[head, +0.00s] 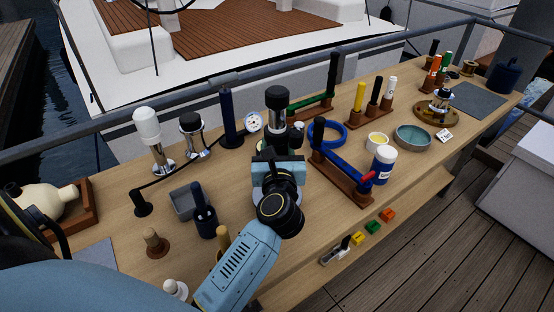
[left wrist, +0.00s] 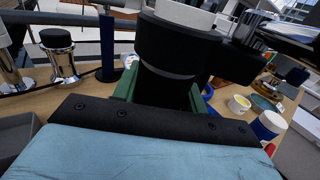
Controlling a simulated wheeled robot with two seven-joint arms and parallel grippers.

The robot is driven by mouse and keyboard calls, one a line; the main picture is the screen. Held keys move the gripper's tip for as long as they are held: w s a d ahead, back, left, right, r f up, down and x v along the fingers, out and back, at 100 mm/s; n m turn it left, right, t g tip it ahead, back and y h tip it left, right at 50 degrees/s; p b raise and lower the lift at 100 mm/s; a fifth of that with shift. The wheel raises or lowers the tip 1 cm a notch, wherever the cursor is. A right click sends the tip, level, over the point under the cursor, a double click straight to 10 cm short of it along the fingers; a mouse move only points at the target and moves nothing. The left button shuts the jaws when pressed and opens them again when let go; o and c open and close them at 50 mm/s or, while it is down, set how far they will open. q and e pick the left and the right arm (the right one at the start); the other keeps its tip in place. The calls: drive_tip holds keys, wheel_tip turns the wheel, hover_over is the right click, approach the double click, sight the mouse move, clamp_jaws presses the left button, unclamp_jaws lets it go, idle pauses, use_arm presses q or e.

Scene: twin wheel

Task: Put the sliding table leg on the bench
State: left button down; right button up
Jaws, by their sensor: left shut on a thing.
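My left gripper (head: 278,162) is over the middle of the wooden bench (head: 330,222), shut on an upright dark post with a black cap and a pale band, which I take to be the sliding table leg (head: 276,101). A black knob sticks out at its side. In the left wrist view the leg (left wrist: 178,48) rises close beyond the black gripper edge (left wrist: 155,118), with dark green parts beside it. The gripper hides its lower end, so I cannot tell whether it touches the bench. My right gripper is not in view.
A white-topped post (head: 148,127), a chrome post (head: 194,135) and a navy post (head: 228,115) stand to the left. A wooden rack with a blue bar (head: 345,172) and a blue-white jar (head: 382,166) are close on the right. A railing (head: 180,98) runs behind the bench.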

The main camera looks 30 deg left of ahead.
use_arm(q)
drive_tip(key=shift+f, duration=1.3)
drive_tip(key=shift+b, duration=0.3)
drive_tip(key=shift+f, duration=0.15)
drive_tip(key=c, duration=0.8)
unclamp_jaws()
drive_tip(key=b+v, duration=0.1)
drive_tip(key=v, duration=1.1)
